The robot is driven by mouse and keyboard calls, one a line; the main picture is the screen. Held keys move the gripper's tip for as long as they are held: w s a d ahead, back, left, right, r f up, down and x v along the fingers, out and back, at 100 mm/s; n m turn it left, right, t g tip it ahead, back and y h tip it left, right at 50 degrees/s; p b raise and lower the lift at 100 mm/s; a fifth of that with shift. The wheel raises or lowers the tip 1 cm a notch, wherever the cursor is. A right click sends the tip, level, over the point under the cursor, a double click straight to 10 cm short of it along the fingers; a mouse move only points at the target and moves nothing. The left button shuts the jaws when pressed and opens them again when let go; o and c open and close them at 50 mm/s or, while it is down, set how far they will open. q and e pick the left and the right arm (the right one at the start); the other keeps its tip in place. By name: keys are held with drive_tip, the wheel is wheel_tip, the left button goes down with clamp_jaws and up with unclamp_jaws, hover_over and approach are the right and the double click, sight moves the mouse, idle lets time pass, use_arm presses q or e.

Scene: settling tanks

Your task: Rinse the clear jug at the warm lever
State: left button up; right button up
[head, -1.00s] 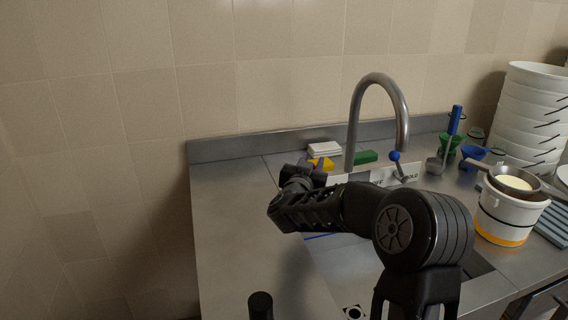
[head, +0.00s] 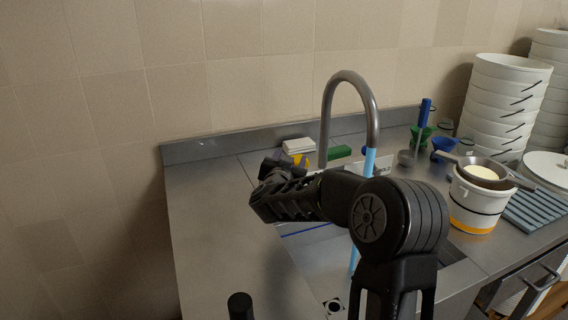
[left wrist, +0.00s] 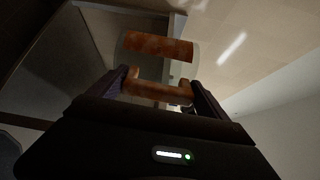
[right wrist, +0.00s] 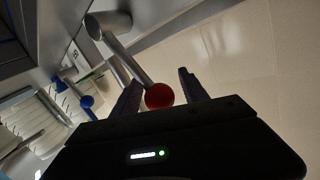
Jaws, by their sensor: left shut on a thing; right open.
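The clear jug (left wrist: 158,47) shows in the left wrist view, with a rusty-brown band on it. My left gripper (left wrist: 158,86) is shut on its brownish handle. Jug and left gripper do not show in the head view. The warm lever's red ball (right wrist: 160,95) sits between the fingers of my right gripper (right wrist: 157,80), which is open around it. In the head view my right gripper (head: 271,172) is beside the tap (head: 326,120), and my arm hides the red ball. A blue stream of water (head: 369,160) runs from the spout.
A white bucket (head: 474,210) with a pan on top stands right of the sink. Stacked white tubs (head: 508,95) and a ridged grey mat (head: 538,212) are at the right.

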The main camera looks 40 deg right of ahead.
drive_tip(key=b+v, duration=0.1)
drive_tip(key=v, duration=1.1)
drive_tip(key=shift+f, duration=0.1)
